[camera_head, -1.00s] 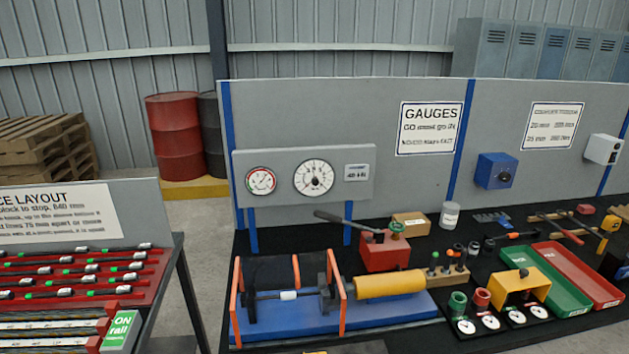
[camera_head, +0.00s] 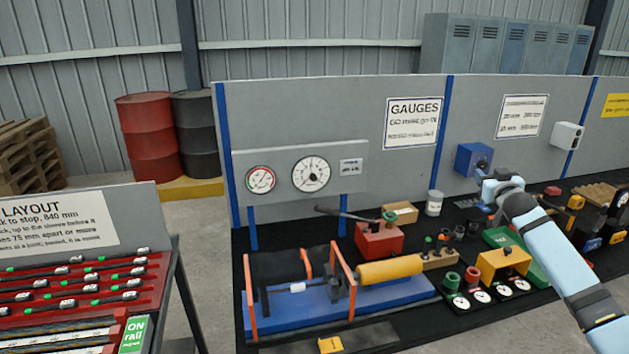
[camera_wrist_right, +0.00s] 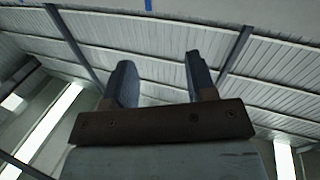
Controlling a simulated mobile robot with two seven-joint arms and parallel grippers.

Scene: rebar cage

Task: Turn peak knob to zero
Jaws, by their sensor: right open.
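A large white round dial (camera_head: 311,174) with a dark pointer and a small centre hub is mounted on a grey panel. A smaller dial (camera_head: 260,180) with red and green marks is to its left. I cannot tell for sure which part is the peak knob; the large dial's hub is small and blurred. My right gripper (camera_head: 492,187) is at the end of the blue-white arm, well to the right of the dials and in front of the blue box. In the right wrist view, its two fingers (camera_wrist_right: 158,75) stand apart with nothing between them. My left gripper is in neither current view.
Below the dials, a blue-based rig (camera_head: 390,302) with orange uprights and a yellow cylinder (camera_head: 390,270) stands on the black bench. A red pump block (camera_head: 379,240) with a dark lever is behind it. A blue box (camera_head: 473,159) is fixed to the back wall.

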